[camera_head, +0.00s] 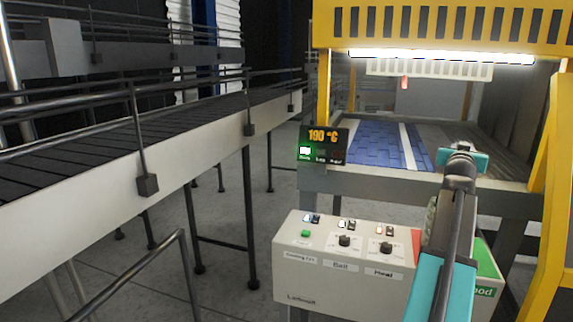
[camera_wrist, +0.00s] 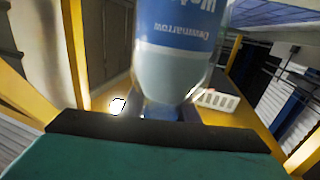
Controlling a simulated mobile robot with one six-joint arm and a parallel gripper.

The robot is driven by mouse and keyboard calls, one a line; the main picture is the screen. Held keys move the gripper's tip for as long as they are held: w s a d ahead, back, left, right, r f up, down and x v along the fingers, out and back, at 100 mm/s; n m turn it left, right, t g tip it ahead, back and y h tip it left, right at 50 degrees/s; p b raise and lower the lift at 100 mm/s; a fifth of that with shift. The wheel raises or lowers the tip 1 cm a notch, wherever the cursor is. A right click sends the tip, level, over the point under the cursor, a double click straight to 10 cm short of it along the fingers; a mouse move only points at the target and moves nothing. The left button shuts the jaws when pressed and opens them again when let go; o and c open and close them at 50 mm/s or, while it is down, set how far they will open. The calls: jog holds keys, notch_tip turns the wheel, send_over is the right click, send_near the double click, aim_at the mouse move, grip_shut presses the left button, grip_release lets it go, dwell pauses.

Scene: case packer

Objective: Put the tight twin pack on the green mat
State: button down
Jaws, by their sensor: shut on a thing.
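My gripper (camera_wrist: 170,113) is shut on a clear bottle with a blue label (camera_wrist: 180,38), seen close up in the wrist view. The label's lettering is upside down there. Only one bottle shows, so I cannot tell whether it belongs to the tight twin pack. A red surface (camera_head: 416,243) shows just left of my arm.
A grey control box (camera_head: 340,265) with knobs stands in front of the yellow-framed machine (camera_head: 323,60). Its display (camera_head: 323,136) reads 190 °C. A blue belt (camera_head: 372,145) runs inside. A long conveyor (camera_head: 160,125) with rails runs along the left, with floor between.

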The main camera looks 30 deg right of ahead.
jog(key=w+a+f+n+t+y, duration=0.2)
jog(key=w+a+f+t, duration=0.1)
jog(key=w+a, duration=0.85)
jog(key=w+a+f+n+t+y, duration=0.2)
jog(key=w+a+y, duration=0.1)
jog(key=w+a, duration=0.85)
jog(key=w+a+f+n+t+y, duration=0.2)
jog(key=w+a+f+n+t, duration=0.1)
jog(key=w+a, duration=0.8)
jog(key=w+a+f+n+y, duration=0.2)
jog(key=a+y, duration=0.1)
jog(key=a, duration=1.1)
jog(key=w+a+f+n+t+y, duration=0.1)
jog(key=w+a+f+n+y, duration=0.1)
jog(key=a, duration=1.3)
jog(key=w+a+f+n+t+y, duration=0.1)
jog(key=w+a+f+n+y, duration=0.1)
jog(key=a, duration=1.3)
jog(key=shift+w+a+y, duration=0.15)
jog(key=shift+w+y, duration=0.45)
jog(key=shift+y, duration=0.6)
jog(key=shift+s+f, duration=0.1)
jog(key=shift+s, duration=0.05)
